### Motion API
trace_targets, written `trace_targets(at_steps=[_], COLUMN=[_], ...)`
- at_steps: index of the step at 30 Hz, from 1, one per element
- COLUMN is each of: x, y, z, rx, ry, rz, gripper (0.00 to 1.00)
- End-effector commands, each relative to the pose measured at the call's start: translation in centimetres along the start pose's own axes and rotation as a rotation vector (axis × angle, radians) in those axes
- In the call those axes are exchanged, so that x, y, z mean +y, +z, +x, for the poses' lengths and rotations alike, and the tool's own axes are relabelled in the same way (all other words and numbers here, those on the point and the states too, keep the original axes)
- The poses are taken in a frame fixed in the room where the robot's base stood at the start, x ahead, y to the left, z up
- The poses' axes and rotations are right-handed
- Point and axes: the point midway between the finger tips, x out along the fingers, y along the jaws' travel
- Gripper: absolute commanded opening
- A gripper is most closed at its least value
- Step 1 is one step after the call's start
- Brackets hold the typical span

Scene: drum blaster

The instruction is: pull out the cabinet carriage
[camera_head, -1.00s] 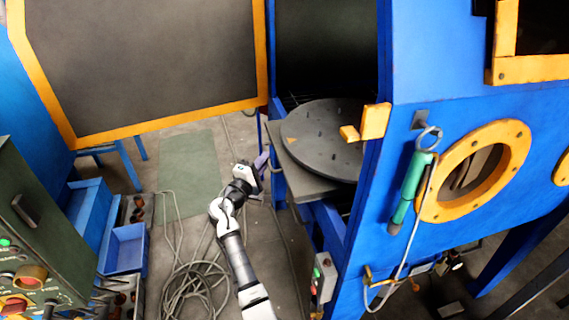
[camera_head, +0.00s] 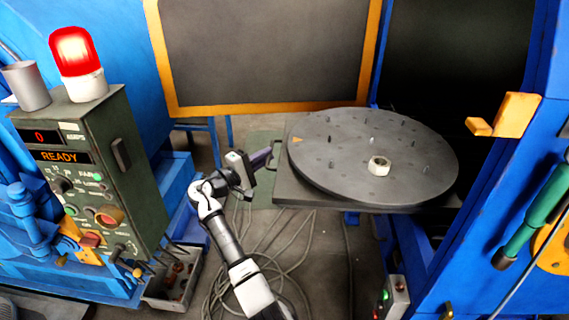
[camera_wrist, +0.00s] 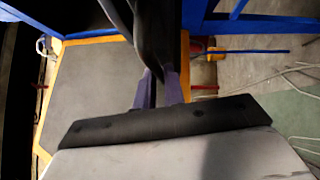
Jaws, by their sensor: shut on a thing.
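The cabinet carriage (camera_head: 318,194) is a dark grey plate that bears a large round turntable (camera_head: 375,158) with several small pegs. It stands well out of the blue cabinet's dark opening in the head view, its right part still by the opening. My gripper (camera_head: 267,158) is at the carriage's left side, shut on its dark handle (camera_head: 273,156). In the wrist view, the purple fingers of my gripper (camera_wrist: 158,88) close around a black curved bar (camera_wrist: 155,40), which looks like the handle. The exact contact is partly hidden.
The open cabinet door (camera_head: 265,50), orange-edged, hangs behind. A green control box (camera_head: 95,165) with a red lamp (camera_head: 75,50) stands left. Cables (camera_head: 240,270) lie coiled on the floor. A pale nut (camera_head: 379,166) sits on the turntable. An orange latch (camera_head: 512,115) projects at right.

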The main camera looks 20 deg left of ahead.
Motion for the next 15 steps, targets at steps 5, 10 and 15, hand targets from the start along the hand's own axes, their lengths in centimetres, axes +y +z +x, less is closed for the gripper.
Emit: trace_targets(at_steps=[5,10,15], x=[0.1,0.3,0.4], y=[-1.3,-1.6,-1.6], z=[-1.3,-1.6,-1.6], rx=[0.001,0.0,-0.002], ry=[-0.001,-0.002,-0.002], rz=[-0.001,-0.001,0.0], gripper=[0.0,0.0,0.0])
